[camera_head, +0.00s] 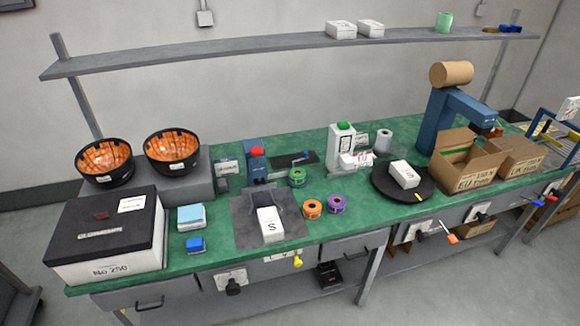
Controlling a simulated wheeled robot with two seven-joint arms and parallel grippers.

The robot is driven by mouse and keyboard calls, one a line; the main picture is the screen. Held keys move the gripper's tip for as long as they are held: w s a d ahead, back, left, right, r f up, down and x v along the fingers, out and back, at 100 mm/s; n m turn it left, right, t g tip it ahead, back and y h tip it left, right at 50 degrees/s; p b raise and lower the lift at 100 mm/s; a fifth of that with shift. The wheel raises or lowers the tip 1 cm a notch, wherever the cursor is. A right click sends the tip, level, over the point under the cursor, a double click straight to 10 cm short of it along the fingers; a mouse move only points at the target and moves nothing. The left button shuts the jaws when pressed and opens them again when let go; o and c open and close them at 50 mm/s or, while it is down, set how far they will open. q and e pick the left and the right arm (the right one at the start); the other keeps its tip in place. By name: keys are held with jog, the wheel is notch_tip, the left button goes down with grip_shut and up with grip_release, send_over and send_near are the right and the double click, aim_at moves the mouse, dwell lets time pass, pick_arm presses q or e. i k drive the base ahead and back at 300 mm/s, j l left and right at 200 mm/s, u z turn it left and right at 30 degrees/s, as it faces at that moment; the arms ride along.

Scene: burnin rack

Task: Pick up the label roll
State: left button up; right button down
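A white roll (384,140) stands upright on the green bench top, right of a white device with a green button (342,143). It looks most like a label roll, but I cannot read any marking on it. Smaller rolls lie on the bench: an orange one (312,209) and a purple one (336,204) side by side near the front, and a green one (297,177) further back. Neither of my grippers is in view.
A black turntable (383,188) bears a white box. Open cardboard boxes (466,165) and a blue stand (440,118) are at the right. A grey mat (245,222) bears another white box. A large black-lidded box (75,235) and two bowls fill the left. A shelf (250,52) runs above.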

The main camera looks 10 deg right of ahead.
aim_at(296, 179)
jog(key=i+j+z, duration=0.35)
jog(key=i, duration=0.15)
jog(key=i+j+z, duration=0.35)
jog(key=i, duration=0.15)
